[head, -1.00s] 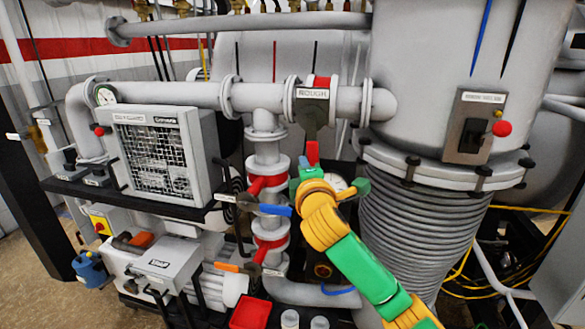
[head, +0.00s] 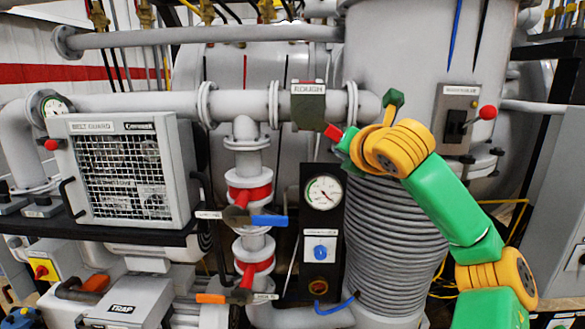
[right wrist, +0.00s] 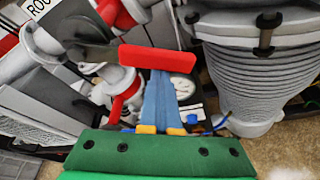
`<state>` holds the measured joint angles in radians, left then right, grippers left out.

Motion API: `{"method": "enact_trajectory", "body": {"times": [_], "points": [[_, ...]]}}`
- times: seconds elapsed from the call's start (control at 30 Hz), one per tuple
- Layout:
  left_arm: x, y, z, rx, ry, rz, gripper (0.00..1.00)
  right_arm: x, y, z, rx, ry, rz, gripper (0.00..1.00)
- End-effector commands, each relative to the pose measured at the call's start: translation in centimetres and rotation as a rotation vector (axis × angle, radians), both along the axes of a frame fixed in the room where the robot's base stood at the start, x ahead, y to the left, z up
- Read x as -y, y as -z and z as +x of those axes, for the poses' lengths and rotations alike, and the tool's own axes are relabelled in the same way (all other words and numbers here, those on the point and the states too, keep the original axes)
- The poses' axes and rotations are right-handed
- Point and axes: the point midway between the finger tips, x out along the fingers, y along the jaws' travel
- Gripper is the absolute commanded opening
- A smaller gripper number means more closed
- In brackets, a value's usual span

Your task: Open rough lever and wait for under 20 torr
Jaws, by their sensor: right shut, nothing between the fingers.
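The rough valve (head: 308,105) sits on the upper grey pipe under a "ROUGH" label. Its red lever handle (head: 333,132) points right and slightly down. My right gripper (head: 346,141) is at the handle's end, shut, with nothing held. In the right wrist view, the shut blue fingers (right wrist: 159,98) meet the lower edge of the red handle (right wrist: 157,60); I cannot tell whether they touch. A round pressure gauge (head: 323,192) is on a black panel below the valve, its numbers too small to read. My left gripper is out of view.
A blue-handled valve (head: 268,221) and an orange-handled valve (head: 210,298) are on the pipework below. A switch box (head: 458,118) with a red-knobbed lever is on the big vessel at right. The ribbed column (head: 385,250) stands behind my right arm.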

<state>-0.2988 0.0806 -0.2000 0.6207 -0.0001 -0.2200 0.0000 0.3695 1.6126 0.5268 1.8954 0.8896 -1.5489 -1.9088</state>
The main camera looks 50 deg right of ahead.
Motion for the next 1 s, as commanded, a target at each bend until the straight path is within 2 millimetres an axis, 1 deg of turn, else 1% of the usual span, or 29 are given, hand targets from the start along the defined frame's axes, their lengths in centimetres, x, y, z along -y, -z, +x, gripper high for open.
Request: {"method": "enact_trajectory", "body": {"times": [0.03, 0.5, 0.7, 1.0], "points": [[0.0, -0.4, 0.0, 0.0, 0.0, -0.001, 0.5, 0.2, -0.7, -0.2, -0.021, 0.003, -0.02, 0.0], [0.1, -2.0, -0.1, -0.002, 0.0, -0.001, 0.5, 1.3, -3.7, -1.5, -0.014, 0.003, -0.015, 0.0], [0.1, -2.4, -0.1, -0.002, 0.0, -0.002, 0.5, 1.4, -4.4, -1.6, -0.014, 0.001, -0.014, 0.0], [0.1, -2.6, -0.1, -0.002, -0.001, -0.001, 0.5, 1.5, -4.9, -1.7, -0.012, 0.001, -0.015, 0.0]]}}
